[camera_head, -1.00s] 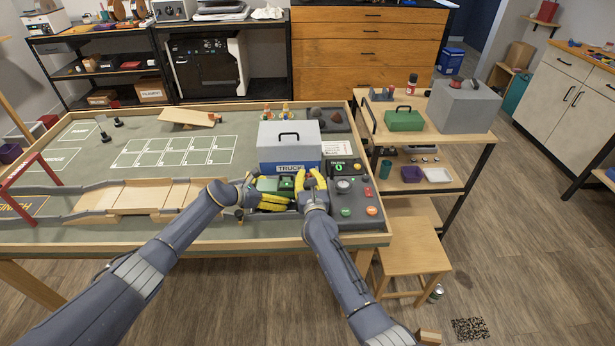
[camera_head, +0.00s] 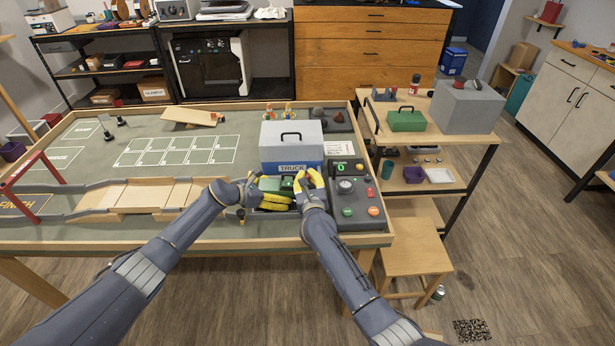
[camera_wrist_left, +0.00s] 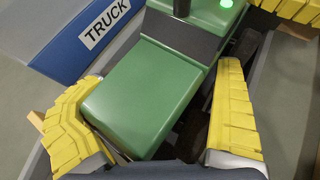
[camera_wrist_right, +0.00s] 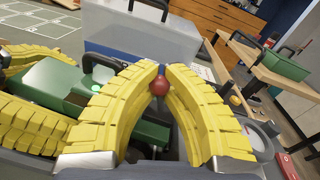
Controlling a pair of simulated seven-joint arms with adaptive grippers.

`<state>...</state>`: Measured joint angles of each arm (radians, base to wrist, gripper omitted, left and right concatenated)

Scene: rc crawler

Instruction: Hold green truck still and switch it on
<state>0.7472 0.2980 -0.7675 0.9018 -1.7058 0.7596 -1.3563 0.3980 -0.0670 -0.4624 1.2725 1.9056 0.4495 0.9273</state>
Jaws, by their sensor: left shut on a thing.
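The green truck (camera_head: 270,184) sits at the table's front, before a grey and blue box labelled TRUCK (camera_head: 291,150). My left gripper (camera_head: 262,195) is shut on the truck's green body (camera_wrist_left: 142,100), one yellow finger on each side. A green light (camera_wrist_left: 225,4) glows on the truck in the left wrist view. The truck's right end is partly hidden by the fingers.
A dark control console (camera_head: 352,205) with a knob, coloured buttons and a lit green display stands right of my right gripper. A wooden ramp (camera_head: 135,195) lies to the left. The wooden rim (camera_head: 180,247) runs along the table's front.

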